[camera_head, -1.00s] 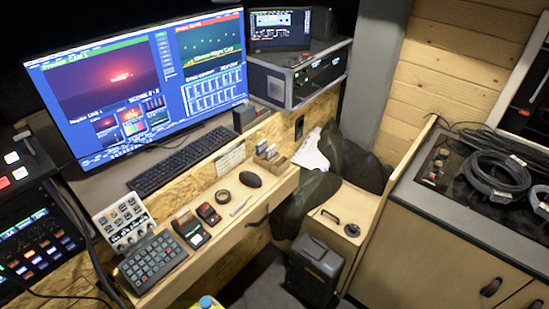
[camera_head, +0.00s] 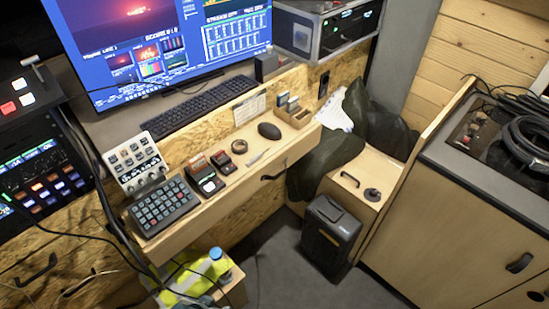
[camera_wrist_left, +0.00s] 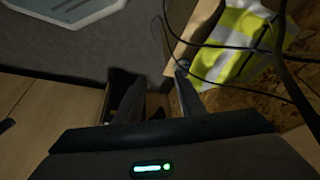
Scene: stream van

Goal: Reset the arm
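My left gripper (camera_wrist_left: 155,95) shows only in the left wrist view. Its two dark fingers stand apart with a gap between them, and I see nothing held in it. It hangs above the floor, with the yellow hi-vis vest (camera_wrist_left: 240,40) beyond it at the upper right. Neither of my arms shows in the head view. My right gripper is in neither view.
A wooden desk (camera_head: 215,205) carries a keyboard (camera_head: 200,108), a keypad (camera_head: 161,206) and a mouse (camera_head: 269,131). A black bin (camera_head: 330,237) stands on the grey floor (camera_head: 275,270). Loose cables (camera_wrist_left: 275,50) hang close to the left gripper. A bottle (camera_head: 218,258) stands by the vest.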

